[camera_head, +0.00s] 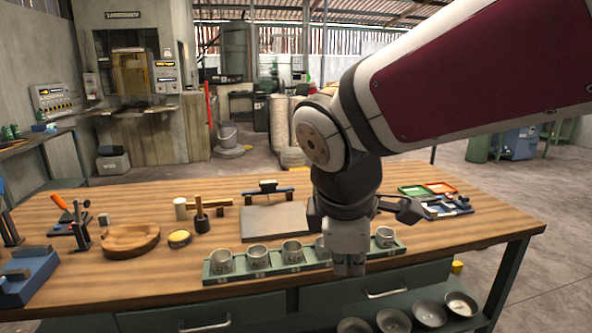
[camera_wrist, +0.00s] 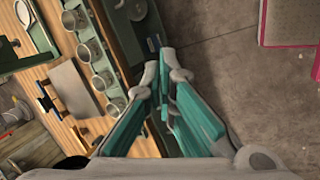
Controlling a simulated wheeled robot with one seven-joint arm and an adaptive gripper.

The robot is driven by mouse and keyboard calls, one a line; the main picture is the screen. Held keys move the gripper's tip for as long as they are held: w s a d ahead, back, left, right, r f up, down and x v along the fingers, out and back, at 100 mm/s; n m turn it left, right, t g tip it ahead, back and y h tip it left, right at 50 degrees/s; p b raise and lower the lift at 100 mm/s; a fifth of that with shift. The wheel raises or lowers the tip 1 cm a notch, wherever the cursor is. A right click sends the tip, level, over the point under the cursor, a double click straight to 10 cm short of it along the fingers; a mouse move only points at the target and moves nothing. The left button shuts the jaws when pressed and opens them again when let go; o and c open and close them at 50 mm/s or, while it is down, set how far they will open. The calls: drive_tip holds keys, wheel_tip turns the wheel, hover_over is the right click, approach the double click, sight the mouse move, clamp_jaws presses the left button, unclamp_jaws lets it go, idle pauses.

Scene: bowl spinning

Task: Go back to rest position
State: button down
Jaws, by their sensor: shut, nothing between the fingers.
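My gripper (camera_head: 349,268) hangs from the arm over the front edge of the wooden workbench (camera_head: 420,262), pointing down. Its fingers are together with nothing between them. In the wrist view the gripper's teal finger pads (camera_wrist: 165,105) nearly meet, beside the bench edge and above the floor. In the head view the gripper and wrist hide part of a green rack (camera_head: 240,276) and one of its metal cups. Several other cups (camera_head: 292,251) stand in the rack along the front of the bench, and they also show in the wrist view (camera_wrist: 90,52).
A wooden bowl-shaped block (camera_head: 131,240), mallet (camera_head: 202,216) and grey plate (camera_head: 274,221) lie on the bench. Green and orange trays (camera_head: 440,187) are at its right end. Several metal bowls (camera_head: 393,320) sit on the lower shelf. Floor to the right (camera_head: 555,200) is clear.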

drive_tip(key=s+d+r+m+y+p, duration=0.1)
drive_tip(key=s+d+m+p, duration=0.1)
drive_tip(key=s+d+m, duration=0.3)
drive_tip(key=s+d+r+m+p, duration=0.2)
drive_tip(key=s+d+m, duration=0.4)
drive_tip(key=s+m, duration=0.5)
drive_tip(key=shift+s+d+y, duration=0.3)
drive_tip(key=shift+s+y, duration=0.1)
drive_tip(key=shift+s, duration=0.5)
